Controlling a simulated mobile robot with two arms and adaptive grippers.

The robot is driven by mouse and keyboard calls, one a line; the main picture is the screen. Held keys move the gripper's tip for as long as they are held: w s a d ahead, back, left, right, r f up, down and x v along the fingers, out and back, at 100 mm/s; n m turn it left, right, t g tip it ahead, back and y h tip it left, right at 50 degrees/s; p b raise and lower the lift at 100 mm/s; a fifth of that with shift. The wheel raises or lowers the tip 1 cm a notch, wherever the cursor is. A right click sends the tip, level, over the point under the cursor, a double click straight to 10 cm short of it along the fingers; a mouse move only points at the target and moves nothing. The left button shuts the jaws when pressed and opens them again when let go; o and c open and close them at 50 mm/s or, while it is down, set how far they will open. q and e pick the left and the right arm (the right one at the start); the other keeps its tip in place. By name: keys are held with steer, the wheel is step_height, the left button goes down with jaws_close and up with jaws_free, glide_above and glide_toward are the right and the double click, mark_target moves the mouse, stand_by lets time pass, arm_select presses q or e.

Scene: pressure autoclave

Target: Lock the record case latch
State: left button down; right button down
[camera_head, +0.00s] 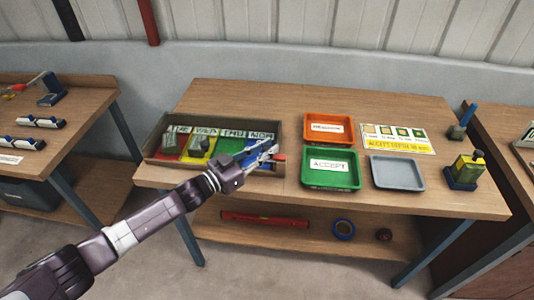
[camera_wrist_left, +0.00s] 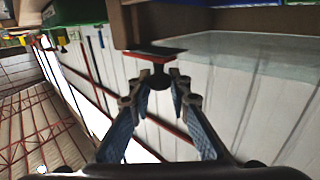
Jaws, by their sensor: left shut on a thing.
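The open case (camera_head: 153,146) is a brown box on the middle table, with labelled red, yellow, green and blue compartments. My left gripper (camera_head: 271,152) is over its right end, by the blue compartment. A small red piece (camera_head: 281,157) shows at the fingertips. In the left wrist view, my left gripper (camera_wrist_left: 160,88) is closed around a dark knob (camera_wrist_left: 160,77) on a short stem below a flat dark plate (camera_wrist_left: 155,49). I cannot tell for certain whether this is the latch. The fingers hide part of the knob. My right gripper is out of view.
An orange tray (camera_head: 328,117), a green ACCEPT tray (camera_head: 331,186) and a grey tray (camera_head: 398,173) lie right of the case. A yellow stamp-like device (camera_head: 467,168) stands at the table's right end. A red level (camera_head: 264,219) lies on the lower shelf.

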arm_select(q)
steer(key=shift+w+m+g+h+b, duration=0.15)
steer(key=shift+m+g+h+b, duration=0.15)
steer(key=shift+m+g+h, duration=0.15)
steer(key=c, duration=1.8)
jaws_free()
steer(key=shift+o, duration=0.2)
steer(key=v, duration=1.2)
steer(key=shift+r, duration=0.1)
